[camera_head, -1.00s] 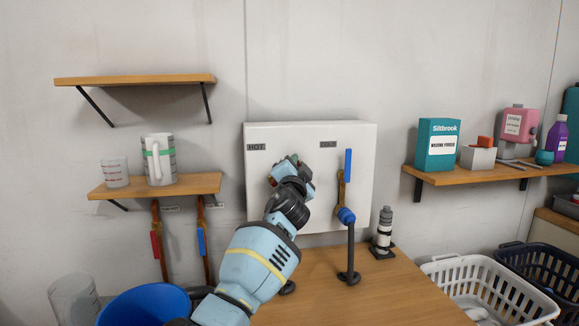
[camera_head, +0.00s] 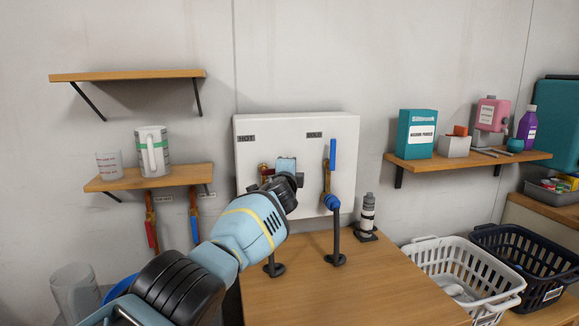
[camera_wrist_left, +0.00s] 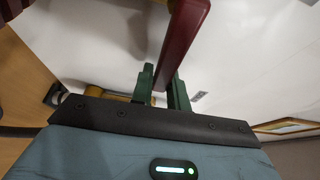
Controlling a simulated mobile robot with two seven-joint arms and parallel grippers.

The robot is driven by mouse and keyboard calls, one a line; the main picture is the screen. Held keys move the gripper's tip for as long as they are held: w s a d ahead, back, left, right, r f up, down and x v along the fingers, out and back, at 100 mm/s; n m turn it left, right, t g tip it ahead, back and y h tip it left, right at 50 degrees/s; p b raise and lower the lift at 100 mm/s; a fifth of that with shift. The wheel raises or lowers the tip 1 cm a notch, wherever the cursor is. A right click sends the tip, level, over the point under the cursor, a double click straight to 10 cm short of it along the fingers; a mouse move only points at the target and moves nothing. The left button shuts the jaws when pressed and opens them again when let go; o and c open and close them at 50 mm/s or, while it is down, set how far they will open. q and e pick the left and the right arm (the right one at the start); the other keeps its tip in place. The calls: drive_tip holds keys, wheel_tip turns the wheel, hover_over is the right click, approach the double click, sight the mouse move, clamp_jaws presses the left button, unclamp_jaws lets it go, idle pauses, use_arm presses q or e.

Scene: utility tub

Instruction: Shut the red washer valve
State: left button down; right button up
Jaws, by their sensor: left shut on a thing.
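A white washer box (camera_head: 300,127) on the wall carries HOT and COLD labels. Under HOT, the valve (camera_head: 266,169) shows only as a small red and brass part, mostly hidden by my left gripper (camera_head: 268,181). In the left wrist view the red valve lever (camera_wrist_left: 184,40) runs down from the top edge to between the green fingers of my left gripper (camera_wrist_left: 162,86), which is shut on it. The blue lever (camera_head: 333,155) under COLD stands upright above its brass valve (camera_head: 327,180). My right gripper is in neither view.
A grey bottle-shaped fitting (camera_head: 367,215) stands right of the box on the wooden counter (camera_head: 335,290). A white basket (camera_head: 460,268) and a dark basket (camera_head: 530,262) sit at the right. Shelves (camera_head: 150,181) flank the box.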

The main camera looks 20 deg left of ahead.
use_arm(q)
drive_tip(key=shift+f, duration=0.15)
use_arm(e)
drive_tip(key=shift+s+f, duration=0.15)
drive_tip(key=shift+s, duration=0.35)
use_arm(q)
drive_tip(key=c, duration=1.4)
unclamp_jaws()
drive_tip(key=shift+o, duration=0.2)
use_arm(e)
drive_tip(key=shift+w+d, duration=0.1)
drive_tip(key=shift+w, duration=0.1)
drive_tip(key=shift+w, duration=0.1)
